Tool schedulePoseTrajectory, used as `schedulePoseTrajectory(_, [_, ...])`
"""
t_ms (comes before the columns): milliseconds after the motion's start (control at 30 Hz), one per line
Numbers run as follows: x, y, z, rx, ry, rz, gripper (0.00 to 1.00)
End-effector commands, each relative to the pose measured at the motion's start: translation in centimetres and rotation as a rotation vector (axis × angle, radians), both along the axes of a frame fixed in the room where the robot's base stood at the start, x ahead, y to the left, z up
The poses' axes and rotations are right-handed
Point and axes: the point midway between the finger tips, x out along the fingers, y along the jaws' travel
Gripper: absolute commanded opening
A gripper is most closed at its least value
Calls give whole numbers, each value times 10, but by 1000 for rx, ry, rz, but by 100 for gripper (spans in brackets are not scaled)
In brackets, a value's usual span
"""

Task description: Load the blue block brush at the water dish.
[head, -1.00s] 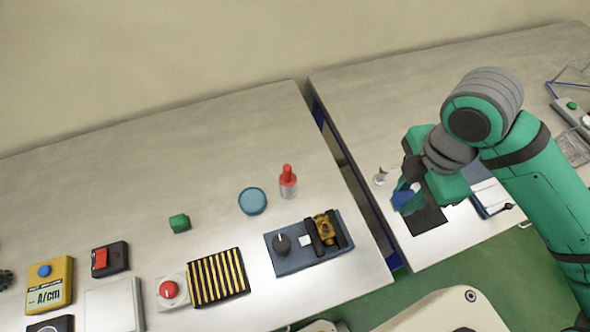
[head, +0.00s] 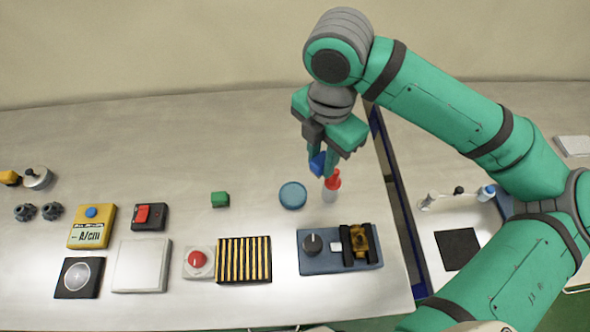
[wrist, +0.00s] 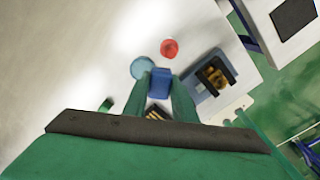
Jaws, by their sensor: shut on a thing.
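My gripper (head: 324,168) is shut on the blue block brush (head: 317,163), holding it above the table. The blue block brush also shows between the fingers in the wrist view (wrist: 160,83). The water dish (head: 293,195), a round shallow blue dish, lies on the table, below and left of the brush in the head view. In the wrist view the dish (wrist: 142,67) shows just past the fingers, partly hidden by the left finger. The brush appears apart from the dish.
A blue device with a knob (head: 312,243) lies in front. A green block (head: 220,199) is left of the dish. A gap (head: 392,190) separates the two tables.

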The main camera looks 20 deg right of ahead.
Motion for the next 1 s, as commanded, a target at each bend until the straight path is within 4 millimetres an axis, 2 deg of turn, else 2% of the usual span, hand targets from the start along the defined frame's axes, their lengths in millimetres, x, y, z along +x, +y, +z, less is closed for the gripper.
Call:
schedulePoseTrajectory(33, [7, 16, -1, 0, 0, 47, 6])
schedulePoseTrajectory(100, [15, 33, -10, -1, 2, 99, 6])
schedulePoseTrajectory(233, [21, 48, -38, 1, 1, 142, 6])
schedulePoseTrajectory(400, [22, 52, -60, 0, 0, 161, 6])
schedulePoseTrajectory(633, [22, 54, -75, 2, 0, 164, 6])
schedulePoseTrajectory(1000, [22, 54, -109, 0, -1, 163, 6])
